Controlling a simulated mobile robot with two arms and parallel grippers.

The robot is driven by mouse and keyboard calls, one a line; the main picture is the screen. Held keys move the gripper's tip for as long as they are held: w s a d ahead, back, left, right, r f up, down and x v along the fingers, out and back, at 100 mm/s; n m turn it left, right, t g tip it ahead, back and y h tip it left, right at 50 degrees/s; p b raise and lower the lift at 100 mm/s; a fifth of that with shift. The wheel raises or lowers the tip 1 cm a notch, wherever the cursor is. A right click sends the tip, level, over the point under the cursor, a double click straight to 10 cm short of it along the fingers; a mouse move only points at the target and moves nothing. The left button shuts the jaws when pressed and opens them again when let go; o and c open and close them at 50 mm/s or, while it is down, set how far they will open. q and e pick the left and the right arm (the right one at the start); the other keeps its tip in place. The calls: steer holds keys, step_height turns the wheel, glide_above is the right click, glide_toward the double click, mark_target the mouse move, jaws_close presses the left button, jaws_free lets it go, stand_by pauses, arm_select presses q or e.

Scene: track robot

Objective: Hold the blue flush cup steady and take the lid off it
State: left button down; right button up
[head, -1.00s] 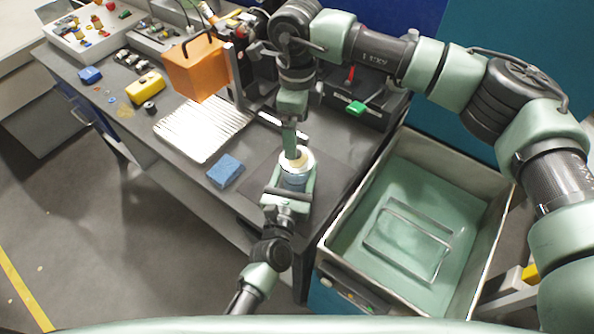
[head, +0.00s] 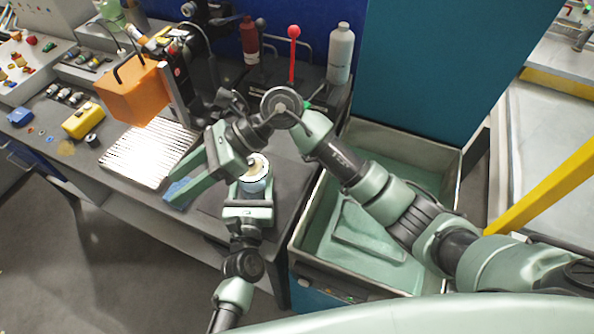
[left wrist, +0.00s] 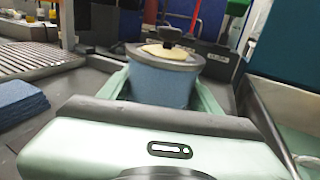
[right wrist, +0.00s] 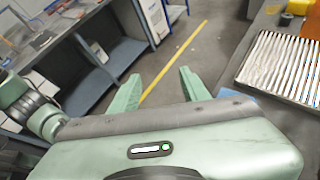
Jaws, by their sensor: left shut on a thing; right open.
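The blue flush cup (head: 255,187) stands upright at the front of the bench. My left gripper (head: 256,180) is shut around its sides; the left wrist view shows the cup (left wrist: 160,85) between the fingers. A pale lid (left wrist: 167,52) with a dark knob (left wrist: 168,34) sits on the cup's top; the lid (head: 257,166) looks pale in the head view too. My right gripper (head: 180,183) is open, left of the cup and above the blue sponge. Its fingers (right wrist: 160,88) are apart and empty in the right wrist view.
A ribbed metal tray (head: 140,155) lies left of the cup, with a blue sponge (head: 172,203) partly hidden by my right gripper. An orange box (head: 135,95) stands behind the tray. A green-floored bin (head: 320,245) is at the right, below my right arm.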

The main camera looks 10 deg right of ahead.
steer(key=w+d+f+m+t+y, duration=0.1)
steer(key=w+d+m+t+y, duration=0.2)
steer(key=d+t, duration=0.3)
steer(key=m+t+h, duration=0.2)
steer(key=m+t, duration=0.3)
steer(key=t, duration=0.1)
glide_toward(250, 160)
steer(key=x, duration=1)
steer(key=shift+f, duration=0.1)
jaws_close()
steer(key=shift+r, duration=0.25)
steer(key=shift+r, duration=0.9)
